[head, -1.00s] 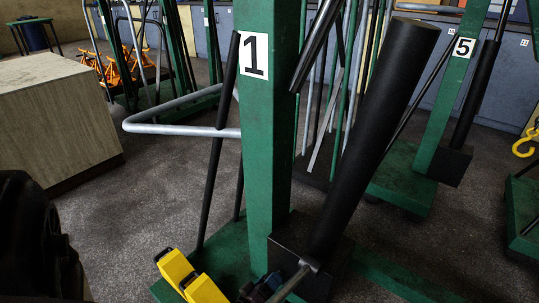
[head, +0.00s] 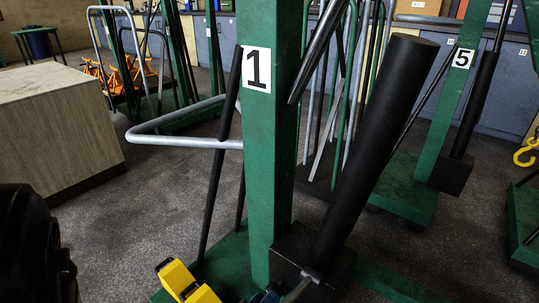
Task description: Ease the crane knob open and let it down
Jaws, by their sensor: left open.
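The green crane post marked 1 (head: 272,170) stands upright in the middle of the head view. A thick black cylinder (head: 370,150) leans up to the right from a black block (head: 300,262) at the post's foot. A dark blue part (head: 266,297) and a short grey rod (head: 297,291) show at the bottom edge, cut off. I cannot tell whether the blue part is the knob. My right gripper is out of view.
A grey tubular handle (head: 180,141) sticks out left of the post, with slanting black bars below it. A beige block (head: 55,125) stands at left. Another green crane marked 5 (head: 445,120) and a yellow hook (head: 526,152) are at right.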

